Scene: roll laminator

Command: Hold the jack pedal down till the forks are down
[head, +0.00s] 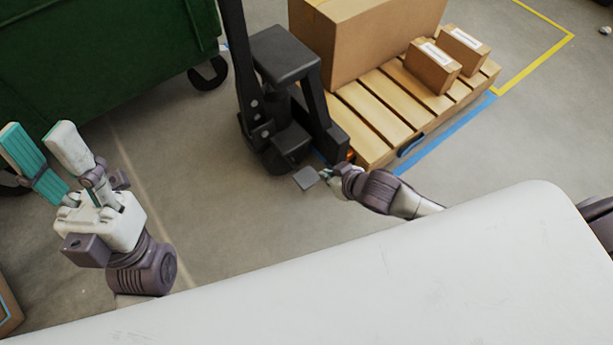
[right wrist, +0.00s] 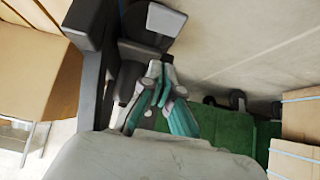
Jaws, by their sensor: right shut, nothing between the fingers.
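The black pallet jack (head: 283,62) stands at the pallet's near end, its mast rising out of the top of the head view. Its small grey pedal (head: 305,178) sticks out low at the front; a grey plate that looks like it shows in the right wrist view (right wrist: 165,19). My right gripper (head: 328,173) is shut and empty, its tips right beside the pedal; I cannot tell whether they touch it. It also shows in the right wrist view (right wrist: 160,68). The forks are hidden by the pallet, so their height cannot be told. My left gripper (head: 38,130) is open and empty, far left of the jack.
The wooden pallet (head: 372,112) carries a large carton (head: 350,40) and two small labelled boxes (head: 433,66) (head: 463,48). A green wheeled bin (head: 100,55) stands at the left. My white body fills the foreground. Floor between the bin and jack is clear.

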